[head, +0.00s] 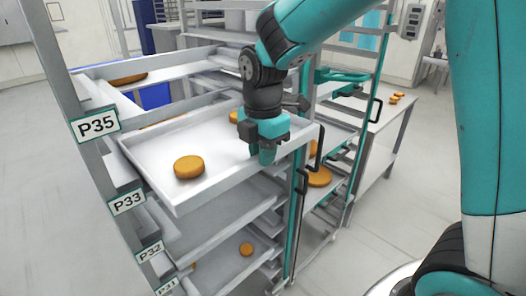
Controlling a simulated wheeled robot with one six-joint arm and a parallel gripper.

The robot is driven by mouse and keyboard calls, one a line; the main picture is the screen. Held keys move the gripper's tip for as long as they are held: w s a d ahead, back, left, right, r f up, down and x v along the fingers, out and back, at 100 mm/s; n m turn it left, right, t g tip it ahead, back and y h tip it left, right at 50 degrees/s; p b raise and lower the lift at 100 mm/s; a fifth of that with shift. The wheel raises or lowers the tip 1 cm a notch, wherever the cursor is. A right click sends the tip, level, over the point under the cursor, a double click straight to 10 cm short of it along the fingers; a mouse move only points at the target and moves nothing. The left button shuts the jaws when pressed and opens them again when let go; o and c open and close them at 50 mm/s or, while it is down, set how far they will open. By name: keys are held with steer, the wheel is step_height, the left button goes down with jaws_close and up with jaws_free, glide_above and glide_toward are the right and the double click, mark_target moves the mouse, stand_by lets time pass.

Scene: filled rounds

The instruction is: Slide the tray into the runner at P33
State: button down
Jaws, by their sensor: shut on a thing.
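The tray (222,186) is a shallow white-grey tray with a raised rim, sticking out of the front of the rack (57,50). My gripper (265,156) is shut on the tray's front rim, right of its middle. A golden-brown round (188,167) lies near the tray's left front, and another (235,117) shows beside my wrist. The P33 label (127,202) is on the left post, below the P35 label (95,124). The tray's front left corner is right of the P33 label. Its rear seating on the runners is hidden, so I cannot tell which runner it meets.
Lower trays with rounds (246,249) sit in the rack below. A teal-framed door with black handles (302,180) stands at the rack's right side. A grey table (385,125) with small rounds is behind at right. Floor at right is clear.

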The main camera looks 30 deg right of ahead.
steer(key=shift+f+b, duration=0.45)
steer(key=shift+f, duration=0.25)
steer(key=c, duration=1)
jaws_free()
